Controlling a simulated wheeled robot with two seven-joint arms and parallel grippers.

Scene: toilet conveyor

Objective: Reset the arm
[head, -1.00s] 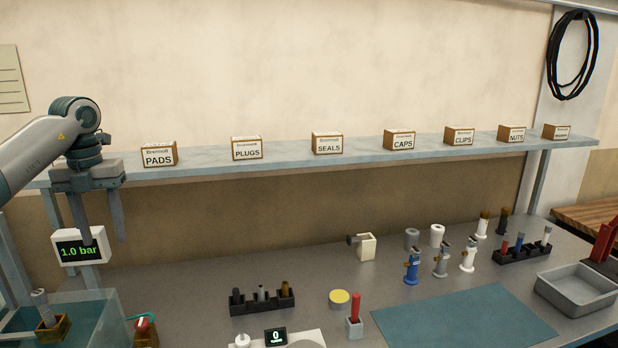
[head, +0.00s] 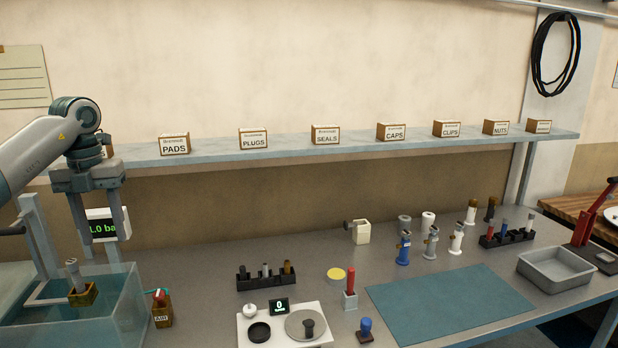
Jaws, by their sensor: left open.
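My left gripper (head: 100,234) hangs at the left of the head view with its fingers pointing down. It is open and nothing shows between its fingers. It is in front of the pressure display (head: 104,229), whose reading it partly covers. Below and left of it is a clear water tank (head: 118,310) with a fitting in a brass-coloured holder (head: 83,295). My right gripper is not in view.
A shelf (head: 340,149) with labelled boxes runs along the wall behind. The bench holds a black rack (head: 265,280), a white scale (head: 285,326), a blue-green mat (head: 450,304), several valve-like fittings and a grey tray (head: 556,270). The mat is bare.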

